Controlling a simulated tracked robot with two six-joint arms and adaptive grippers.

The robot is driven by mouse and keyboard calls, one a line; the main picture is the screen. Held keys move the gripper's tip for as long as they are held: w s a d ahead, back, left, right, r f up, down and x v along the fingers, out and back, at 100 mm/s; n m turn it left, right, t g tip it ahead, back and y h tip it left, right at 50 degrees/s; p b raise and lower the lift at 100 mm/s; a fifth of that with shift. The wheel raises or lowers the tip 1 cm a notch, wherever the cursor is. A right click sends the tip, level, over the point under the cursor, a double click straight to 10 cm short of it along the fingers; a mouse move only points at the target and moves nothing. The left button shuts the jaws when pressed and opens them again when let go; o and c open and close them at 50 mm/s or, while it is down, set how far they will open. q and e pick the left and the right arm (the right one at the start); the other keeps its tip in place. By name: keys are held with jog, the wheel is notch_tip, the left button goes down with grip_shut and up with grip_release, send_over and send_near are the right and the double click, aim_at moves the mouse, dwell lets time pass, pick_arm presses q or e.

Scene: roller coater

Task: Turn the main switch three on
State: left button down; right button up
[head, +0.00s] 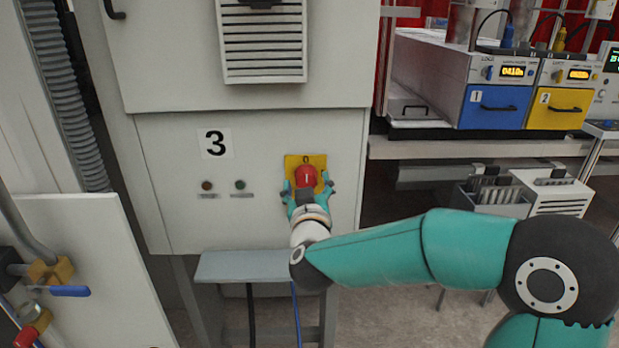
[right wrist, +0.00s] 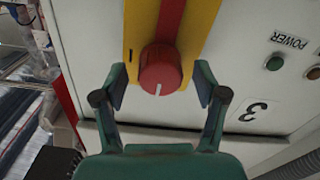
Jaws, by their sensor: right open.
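The main switch three is a red rotary knob (head: 306,176) on a yellow plate (head: 318,161), on the light grey cabinet marked 3 (head: 214,143). In the right wrist view the red knob (right wrist: 160,72) shows a white line on its face, with a red strip and the yellow plate (right wrist: 203,18) behind it. My right gripper (head: 308,188) is at the knob. In the right wrist view my right gripper (right wrist: 160,85) is open, one finger on each side of the knob, with visible gaps. My left gripper is not in view.
A dark red lamp (head: 207,185) and a green lamp (head: 240,185) sit left of the switch. A grey shelf (head: 243,266) juts out below the panel. A blue unit (head: 493,107) and a yellow unit (head: 555,109) stand on a bench at the right.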

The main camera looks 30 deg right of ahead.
jog(key=shift+x, duration=0.75)
